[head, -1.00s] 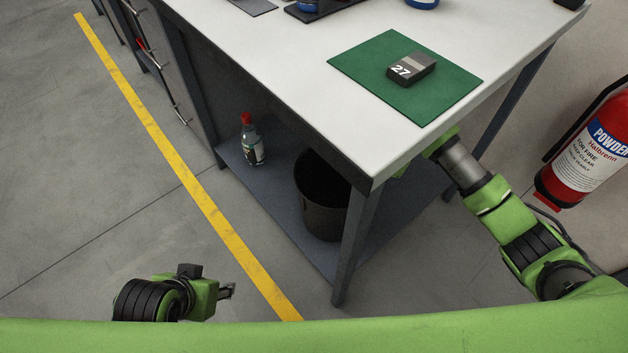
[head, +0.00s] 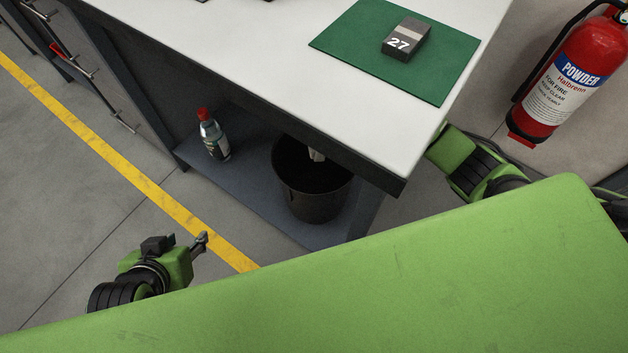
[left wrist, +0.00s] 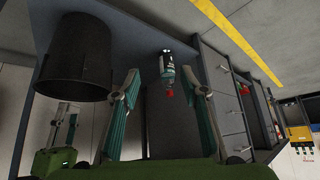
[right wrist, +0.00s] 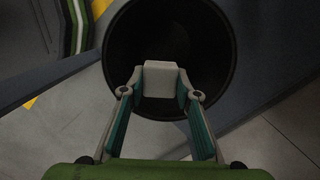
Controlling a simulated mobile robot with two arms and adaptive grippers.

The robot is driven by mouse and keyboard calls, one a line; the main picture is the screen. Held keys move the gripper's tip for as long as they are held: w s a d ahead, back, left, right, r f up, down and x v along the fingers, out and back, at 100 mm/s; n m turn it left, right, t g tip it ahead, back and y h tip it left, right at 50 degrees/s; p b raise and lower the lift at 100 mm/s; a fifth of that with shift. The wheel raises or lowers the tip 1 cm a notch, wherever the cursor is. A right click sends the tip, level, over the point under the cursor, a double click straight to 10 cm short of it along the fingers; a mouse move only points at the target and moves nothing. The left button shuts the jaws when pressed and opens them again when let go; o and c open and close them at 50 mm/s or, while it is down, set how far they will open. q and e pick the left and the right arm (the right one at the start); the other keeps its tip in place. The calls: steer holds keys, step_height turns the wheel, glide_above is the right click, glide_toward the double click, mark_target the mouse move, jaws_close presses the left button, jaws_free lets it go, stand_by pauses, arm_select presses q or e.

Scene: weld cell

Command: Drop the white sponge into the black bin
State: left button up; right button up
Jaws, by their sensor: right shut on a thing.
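The black bin (head: 311,198) stands on the low shelf under the workbench. It fills the upper middle of the right wrist view (right wrist: 225,50) and shows at the upper left of the left wrist view (left wrist: 72,62). My right gripper (right wrist: 160,88) is shut on the white sponge (right wrist: 163,74), which appears in front of the bin's dark opening. In the head view the bench top hides most of this gripper; a small pale part shows at the bin's mouth. My left gripper (head: 202,242) is open and empty, out over the floor; its spread fingers show in the left wrist view (left wrist: 160,80).
A bottle with a red cap (head: 213,135) stands on the shelf (head: 247,166) left of the bin. The white bench top (head: 250,60) overhangs the bin and carries a green mat (head: 345,40) with a dark block (head: 405,40). A fire extinguisher (head: 570,75) is at the right.

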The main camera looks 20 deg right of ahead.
step_height(320, 180, down, 2)
steer(key=shift+f+b, duration=0.1)
steer(key=shift+b, duration=0.65)
arm_select(q)
steer(key=w+d+r+t+h+b, duration=0.1)
steer(key=w+d+r+t, duration=0.1)
steer(key=w+r+t, duration=0.2)
steer(key=w+d+r+t+h, duration=0.1)
steer(key=w+d+r+t, duration=0.2)
steer(key=r, duration=0.7)
steer(key=w+t, duration=0.2)
steer(key=w, duration=0.2)
steer(key=shift+r+h+b, duration=0.3)
steer(key=shift+r+b, duration=0.1)
arm_select(e)
step_height(320, 180, down, 2)
steer(key=shift+f, duration=0.15)
steer(key=o, duration=1.1)
arm_select(q)
steer(key=shift+a, duration=0.1)
